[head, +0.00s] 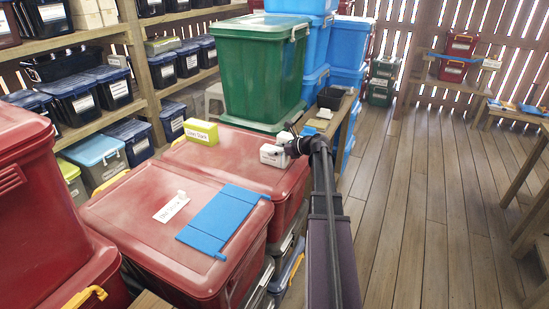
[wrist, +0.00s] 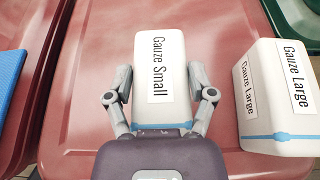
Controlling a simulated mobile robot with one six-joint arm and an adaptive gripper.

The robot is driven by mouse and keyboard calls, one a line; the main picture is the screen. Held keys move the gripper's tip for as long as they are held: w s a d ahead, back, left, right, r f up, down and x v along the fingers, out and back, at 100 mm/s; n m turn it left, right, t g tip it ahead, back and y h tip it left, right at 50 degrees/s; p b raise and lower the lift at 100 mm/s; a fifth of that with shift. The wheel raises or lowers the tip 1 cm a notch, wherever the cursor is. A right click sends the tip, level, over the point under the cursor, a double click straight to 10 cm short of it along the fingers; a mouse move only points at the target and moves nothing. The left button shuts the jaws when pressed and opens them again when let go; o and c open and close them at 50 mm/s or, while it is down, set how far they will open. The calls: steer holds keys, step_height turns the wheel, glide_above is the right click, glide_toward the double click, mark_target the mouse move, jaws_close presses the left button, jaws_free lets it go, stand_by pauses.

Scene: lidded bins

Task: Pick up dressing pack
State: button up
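No label that I can read says dressing pack. A white box labelled "Gauze Small" (wrist: 173,70) lies between the two fingers of my gripper (wrist: 160,82) in the wrist view. The fingers flank its sides closely; whether they press on it is unclear. A white box labelled "Gauze Large" (wrist: 273,95), with a blue stripe, stands to the right, apart from the fingers. In the head view, my gripper (head: 288,145) is over the right edge of the farther red lid, beside a small white box (head: 272,156). A yellow box (head: 201,132) with a hard-to-read label stands farther left on that lid.
The red lid (wrist: 95,70) lies under the boxes. A blue flat panel (head: 222,220) lies on the nearer red bin (head: 130,215). A tall green bin (head: 262,70) stands behind. Shelves of bins line the left. The wooden floor (head: 430,200) at right is clear.

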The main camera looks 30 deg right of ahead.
steer(key=shift+c, duration=0.7)
steer(key=shift+r, duration=0.1)
step_height(320, 180, up, 3)
steer(key=p, duration=0.3)
steer(key=shift+f, duration=0.2)
steer(key=s+d+r+p, duration=0.1)
steer(key=s+d, duration=0.1)
steer(key=s, duration=0.5)
steer(key=s+d+r+p, duration=0.1)
steer(key=s+d, duration=0.2)
steer(key=s, duration=0.5)
steer(key=shift+s, duration=0.1)
